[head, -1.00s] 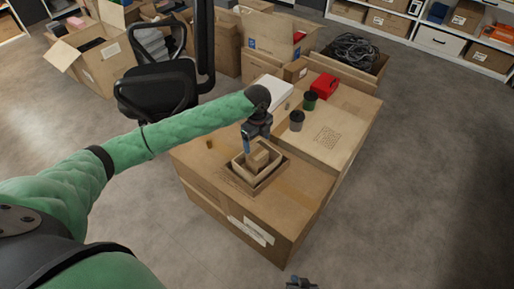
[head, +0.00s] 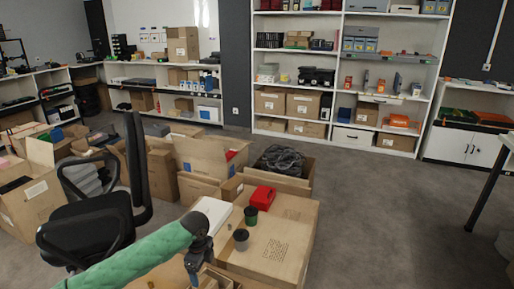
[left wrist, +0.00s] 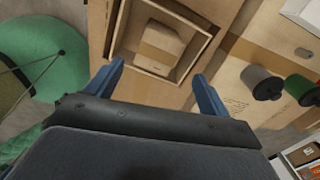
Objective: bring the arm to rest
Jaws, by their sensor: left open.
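My left arm, in a green quilted sleeve (head: 140,258), comes in at the bottom of the head view. My left gripper (head: 193,268) is at its end, above the near carton. In the left wrist view its blue fingers (left wrist: 160,88) are spread apart with nothing between them. Beyond the fingertips a small brown box (left wrist: 160,42) lies inside an open cardboard tray (left wrist: 122,30). The box is apart from the fingers. My right gripper does not show.
A grey cup (head: 241,241), a green cup (head: 251,216) and a red object (head: 262,196) stand on the carton top (head: 285,232). A black office chair (head: 95,225) stands at left. Shelves (head: 345,75) line the back. Grey floor (head: 390,225) is free at right.

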